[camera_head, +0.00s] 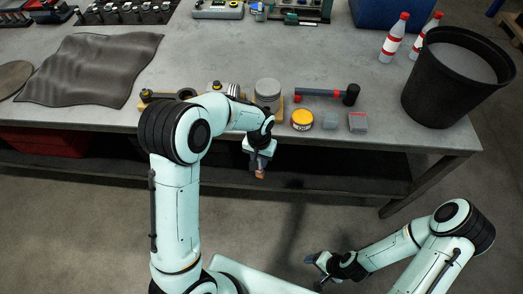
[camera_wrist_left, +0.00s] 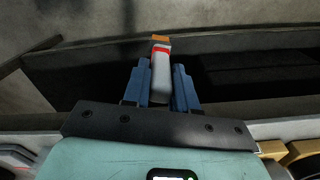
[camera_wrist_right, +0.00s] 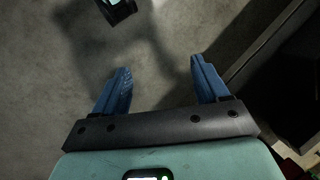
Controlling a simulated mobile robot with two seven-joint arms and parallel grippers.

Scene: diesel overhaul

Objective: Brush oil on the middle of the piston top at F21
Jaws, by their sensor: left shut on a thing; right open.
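My left gripper (camera_head: 260,160) is shut on a small brush-like tool with a grey body, a red band and an orange end. In the left wrist view the tool (camera_wrist_left: 160,68) sits between the blue fingers (camera_wrist_left: 160,85). The gripper hangs just off the table's front edge. A grey piston (camera_head: 267,88) stands upright with its flat top up, behind that wrist. A second piston-like part (camera_head: 228,87) is left of it, partly hidden by my arm. No F21 label is readable. My right gripper (camera_head: 317,262) is open and empty over the floor; its fingers show in the right wrist view (camera_wrist_right: 162,88).
A yellow-lidded tin (camera_head: 301,119), a grey block (camera_head: 330,121), a grey-red box (camera_head: 357,122) and a red-black hammer (camera_head: 325,95) lie right of the piston. A black bin (camera_head: 440,95) and bottles (camera_head: 394,40) stand further right. A dark mat (camera_head: 90,68) lies left.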

